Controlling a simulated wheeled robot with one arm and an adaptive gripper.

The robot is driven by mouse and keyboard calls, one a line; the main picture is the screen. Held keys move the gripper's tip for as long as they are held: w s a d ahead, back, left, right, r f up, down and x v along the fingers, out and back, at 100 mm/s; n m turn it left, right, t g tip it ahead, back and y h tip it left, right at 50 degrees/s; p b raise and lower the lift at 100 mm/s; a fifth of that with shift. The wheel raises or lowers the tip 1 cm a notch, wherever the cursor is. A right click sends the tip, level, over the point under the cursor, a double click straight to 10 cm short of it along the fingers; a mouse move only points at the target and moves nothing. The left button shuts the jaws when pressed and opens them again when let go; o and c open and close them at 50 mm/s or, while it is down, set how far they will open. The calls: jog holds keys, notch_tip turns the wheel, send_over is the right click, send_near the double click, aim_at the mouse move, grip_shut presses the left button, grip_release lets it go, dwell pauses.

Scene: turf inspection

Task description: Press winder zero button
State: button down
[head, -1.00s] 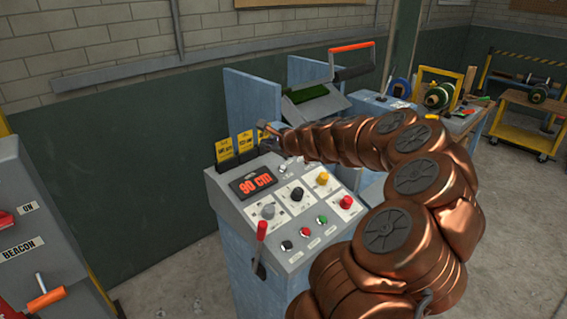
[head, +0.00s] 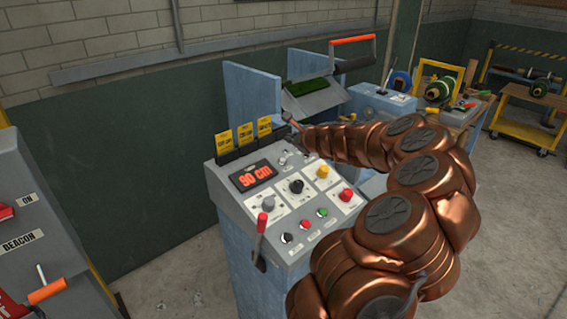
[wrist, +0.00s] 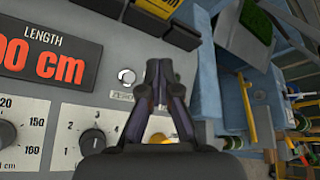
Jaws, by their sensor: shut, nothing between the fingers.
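The winder's control panel (head: 236,197) stands in the middle of the head view, with a red "90 cm" display (head: 251,176). In the wrist view the LENGTH display (wrist: 45,52) is at left. Right of it is a small round silver button (wrist: 127,76) with a label (wrist: 121,97) below, partly covered by my gripper and not fully legible. My gripper (wrist: 158,66) is shut and empty, its tips just right of that button in the picture. Contact with the panel is not visible.
Yellow tags (head: 244,134) stand along the panel's back edge. Knobs (head: 296,187), coloured buttons (head: 304,224) and a red-handled lever (head: 261,228) are on the front. A grey BEACON cabinet (head: 40,215) stands at left.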

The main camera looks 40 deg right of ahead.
jog(key=shift+w+f+b, duration=0.4)
jog(key=shift+f+b, duration=0.3)
jog(key=shift+f, duration=0.4)
jog(key=shift+w+f+b, duration=0.4)
jog(key=shift+f+b, duration=0.35)
jog(key=shift+f, duration=0.4)
jog(key=shift+w+f+b, duration=0.4)
jog(key=shift+f+b, duration=0.3)
jog(key=shift+f, duration=0.4)
jog(key=shift+f, duration=0.1)
jog(key=shift+w+f, duration=0.15)
jog(key=shift+f, duration=0.15)
jog(key=shift+w+f+b, duration=0.15)
jog(key=shift+f+b, duration=0.3)
jog(key=shift+f, duration=0.05)
jog(key=shift+r, duration=0.1)
jog(key=shift+s+r+p, duration=0.3)
jog(key=shift+r+p, duration=0.5)
jog(key=r+p, duration=0.1)
jog(key=s+r+p, duration=0.1)
jog(key=r, duration=0.1)
jog(key=r+p, duration=0.1)
jog(key=p, duration=0.1)
jog(key=shift+s+r, duration=0.35)
jog(key=shift+r, duration=0.05)
